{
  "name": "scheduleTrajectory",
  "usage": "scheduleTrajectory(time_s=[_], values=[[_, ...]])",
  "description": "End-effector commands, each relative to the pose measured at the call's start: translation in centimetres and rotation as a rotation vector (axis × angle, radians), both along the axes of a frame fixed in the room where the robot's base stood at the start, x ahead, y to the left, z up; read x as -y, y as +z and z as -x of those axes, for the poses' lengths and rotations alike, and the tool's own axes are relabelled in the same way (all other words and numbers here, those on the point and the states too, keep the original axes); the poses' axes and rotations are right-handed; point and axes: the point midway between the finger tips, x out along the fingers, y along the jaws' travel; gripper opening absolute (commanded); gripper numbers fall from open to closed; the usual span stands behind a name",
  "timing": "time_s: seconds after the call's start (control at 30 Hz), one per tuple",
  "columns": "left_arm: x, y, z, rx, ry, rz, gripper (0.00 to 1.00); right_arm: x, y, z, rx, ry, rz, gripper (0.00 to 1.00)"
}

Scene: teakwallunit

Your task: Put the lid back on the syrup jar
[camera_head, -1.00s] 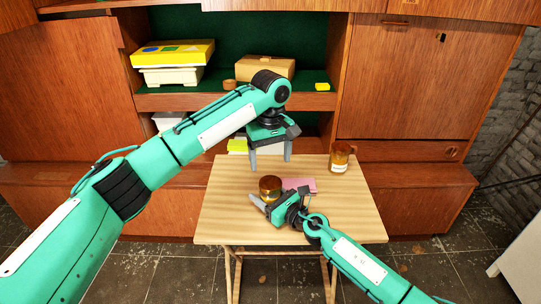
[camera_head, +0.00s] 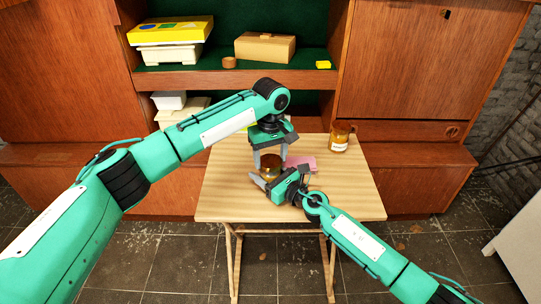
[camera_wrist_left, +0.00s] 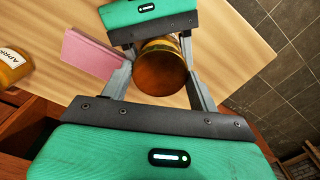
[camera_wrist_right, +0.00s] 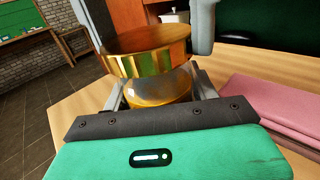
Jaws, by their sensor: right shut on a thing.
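In the head view the jar and lid (camera_head: 270,166) are partly hidden by both grippers. My left gripper (camera_wrist_left: 160,85) points down from above, open, with one finger on either side of the lid (camera_wrist_left: 160,68).
A labelled apricot jar (camera_head: 339,137) stands at the table's back right. The table's front left (camera_head: 222,200) is bare. The wall unit's shelf behind holds boxes (camera_head: 265,47).

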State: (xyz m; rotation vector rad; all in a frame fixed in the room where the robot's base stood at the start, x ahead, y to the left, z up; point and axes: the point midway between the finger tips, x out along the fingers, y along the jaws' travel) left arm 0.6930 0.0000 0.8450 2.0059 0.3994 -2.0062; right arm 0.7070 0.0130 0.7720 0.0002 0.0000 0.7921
Motion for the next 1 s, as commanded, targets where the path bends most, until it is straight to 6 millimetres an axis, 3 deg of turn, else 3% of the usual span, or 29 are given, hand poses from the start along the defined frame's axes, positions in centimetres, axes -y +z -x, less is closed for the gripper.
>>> scheduleTrajectory(time_s=[0.03,0.13,0.17,0.53,1.0], values=[[0.01,0.00,0.01,0.000,0.000,0.000,0.51,-0.02,-0.01,0.02,-0.001,0.000,-0.001,0.00],[0.01,0.01,0.01,0.000,0.000,0.000,0.31,-0.02,-0.02,0.02,-0.001,0.001,-0.001,0.00],[0.01,0.01,0.01,0.000,0.000,0.000,0.30,-0.02,-0.02,0.02,-0.001,0.001,-0.001,0.00],[0.06,-0.01,0.04,-0.001,-0.061,0.001,0.28,-0.02,-0.02,0.02,0.000,0.001,0.000,0.00],[0.09,-0.07,0.06,-0.001,-0.775,0.004,0.28,-0.02,-0.02,0.02,0.000,0.000,0.000,0.00]])
